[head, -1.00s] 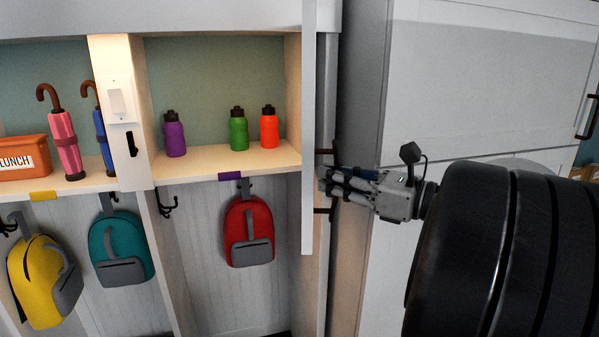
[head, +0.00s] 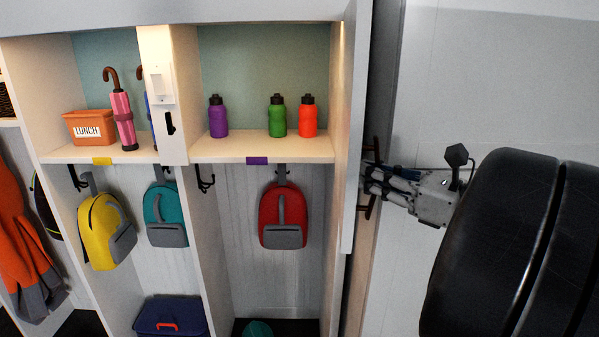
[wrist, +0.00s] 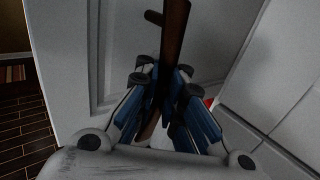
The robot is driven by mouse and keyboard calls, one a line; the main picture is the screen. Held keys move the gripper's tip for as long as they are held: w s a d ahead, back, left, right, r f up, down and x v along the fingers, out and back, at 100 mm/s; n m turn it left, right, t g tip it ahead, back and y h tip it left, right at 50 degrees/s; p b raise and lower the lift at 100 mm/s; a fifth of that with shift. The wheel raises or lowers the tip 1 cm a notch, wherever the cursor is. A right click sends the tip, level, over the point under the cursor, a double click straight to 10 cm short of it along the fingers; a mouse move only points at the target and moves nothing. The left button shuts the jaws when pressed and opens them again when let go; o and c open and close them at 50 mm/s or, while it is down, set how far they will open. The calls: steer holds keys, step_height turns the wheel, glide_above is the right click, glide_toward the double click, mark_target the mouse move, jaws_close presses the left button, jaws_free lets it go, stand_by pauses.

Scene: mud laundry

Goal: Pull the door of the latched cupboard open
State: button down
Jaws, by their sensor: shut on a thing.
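The white cupboard door (head: 354,120) stands swung out, nearly edge-on in the head view, at the right side of the open compartment with bottles. Its dark bar handle (head: 369,208) is on the right face of the door. My gripper (head: 368,178) is shut on the handle, coming from the right. In the wrist view the brown handle (wrist: 174,45) runs between the blue-padded fingers of my gripper (wrist: 165,105), in front of the pale door panel (wrist: 100,50). The fingers partly hide the handle. The latch cannot be made out.
Purple, green and red bottles (head: 308,117) stand on the shelf (head: 270,148). A red backpack (head: 283,215) hangs below. Yellow (head: 105,230) and teal backpacks hang further left. A large pale cabinet surface (head: 480,80) lies behind my arm. Dark wood floor (wrist: 25,130) shows in the wrist view.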

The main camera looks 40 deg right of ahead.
steer(key=shift+a+f, duration=0.1)
steer(key=c, duration=1.7)
jaws_free()
steer(key=shift+s+a, duration=0.1)
steer(key=shift+s, duration=0.15)
steer(key=shift+w, duration=0.15)
steer(key=s+d, duration=0.2)
steer(key=s, duration=1)
